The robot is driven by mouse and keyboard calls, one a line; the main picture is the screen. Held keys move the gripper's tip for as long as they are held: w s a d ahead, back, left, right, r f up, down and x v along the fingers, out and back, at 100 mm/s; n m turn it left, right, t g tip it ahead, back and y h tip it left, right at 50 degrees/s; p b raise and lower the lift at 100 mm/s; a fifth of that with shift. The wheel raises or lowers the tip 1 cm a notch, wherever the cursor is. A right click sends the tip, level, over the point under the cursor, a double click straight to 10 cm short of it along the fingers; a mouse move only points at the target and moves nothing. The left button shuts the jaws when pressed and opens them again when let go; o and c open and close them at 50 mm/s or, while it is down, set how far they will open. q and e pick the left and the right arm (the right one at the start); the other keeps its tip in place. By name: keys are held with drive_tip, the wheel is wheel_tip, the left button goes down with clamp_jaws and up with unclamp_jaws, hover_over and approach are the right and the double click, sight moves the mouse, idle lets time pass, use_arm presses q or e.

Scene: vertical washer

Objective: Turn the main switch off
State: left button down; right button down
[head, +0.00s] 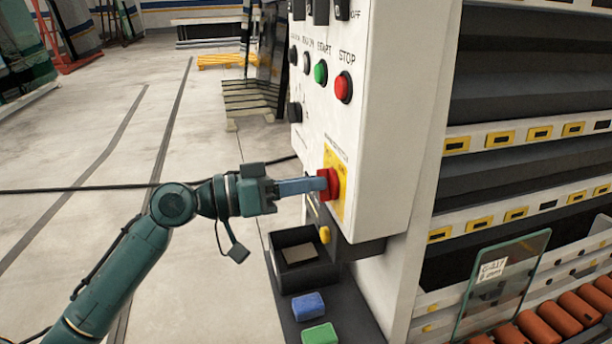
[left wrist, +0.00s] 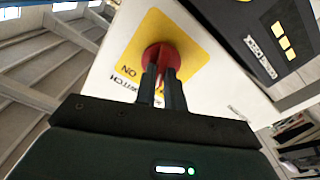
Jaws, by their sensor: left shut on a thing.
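The main switch is a red rotary knob (head: 329,184) on a yellow plate (head: 340,170), low on the front of the white control panel (head: 375,120). My left gripper (head: 318,185) is at the knob, its fingers shut on it. In the left wrist view the red knob (left wrist: 161,60) sits between the two dark fingertips (left wrist: 161,80), and the yellow plate (left wrist: 190,45) shows the word "ON", upside down, at its lower left. The knob's exact angle is partly hidden by the fingers. My right gripper does not show.
Above are a green START button (head: 320,72) and a red STOP button (head: 343,87). Below the panel are a dark open bin (head: 275,262), a blue block (head: 308,306) and a green block (head: 320,334). A glass plate (head: 500,285) stands at right. The floor at left is mostly clear.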

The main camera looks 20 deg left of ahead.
use_arm(q)
drive_tip(key=n+p, duration=0.2)
drive_tip(key=n, duration=0.2)
drive_tip(key=shift+w, duration=0.1)
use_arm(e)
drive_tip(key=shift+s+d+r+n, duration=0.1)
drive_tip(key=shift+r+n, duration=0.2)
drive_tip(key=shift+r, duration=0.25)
use_arm(q)
drive_tip(key=c, duration=1.5)
unclamp_jaws()
